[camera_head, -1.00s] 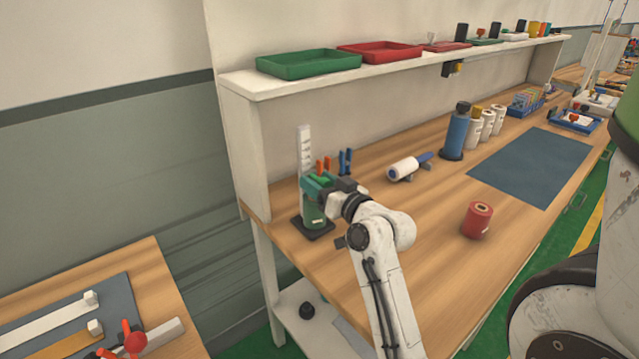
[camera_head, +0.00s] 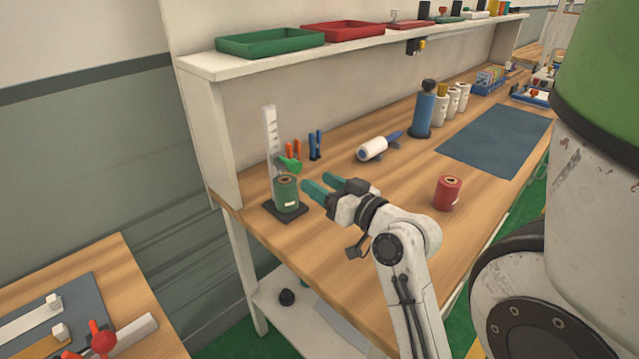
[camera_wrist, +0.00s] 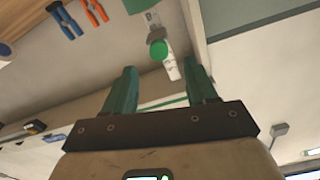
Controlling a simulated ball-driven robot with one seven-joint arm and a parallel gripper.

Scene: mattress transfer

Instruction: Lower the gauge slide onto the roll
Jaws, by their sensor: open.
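A white upright gauge post with marks (camera_head: 269,135) stands on a dark base plate (camera_head: 297,217) at the left end of the bench. A green roll (camera_head: 286,198) stands upright on that plate. The green gauge slide (camera_head: 289,163) is on the post, close to the roll's top; I cannot tell whether it touches. My gripper (camera_head: 316,184) is open and empty, just right of the roll and apart from it. In the wrist view the slide's round green end (camera_wrist: 159,50) shows beyond and between the open fingers (camera_wrist: 161,70); the roll is not clear there.
Orange and blue-handled tools (camera_head: 315,145) stand behind the gauge. A white roller (camera_head: 373,148) lies to the right, and a red roll (camera_head: 447,193) stands nearer the front. A shelf (camera_head: 205,65) with trays overhangs the back. Bare wood lies between gauge and red roll.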

